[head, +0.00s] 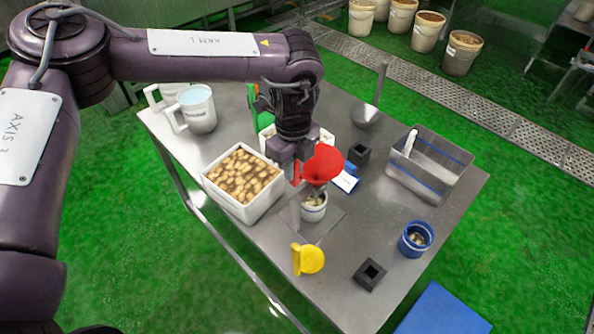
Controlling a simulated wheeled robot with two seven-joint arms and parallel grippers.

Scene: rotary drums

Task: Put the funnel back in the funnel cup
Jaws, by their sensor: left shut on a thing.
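A red funnel (323,162) is held by my left gripper (299,172), which is shut on its side. The funnel's wide mouth faces up and its spout points down. It hangs over a small white cup (314,212) with pale pieces in it, on a flat metal plate (325,229). I cannot tell whether the spout reaches into the cup. A blue cup (415,240) with some contents stands at the right front of the table. I cannot tell which cup is the funnel cup. My right gripper is out of view.
A white tub (240,210) of brown pieces is left of the gripper. Black square-holed blocks (369,275) stand front and back, and a yellow scoop (312,260) lies in front. A clear bin (430,170), a metal scoop (365,115) and white jugs (197,112) stand around the table (350,300).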

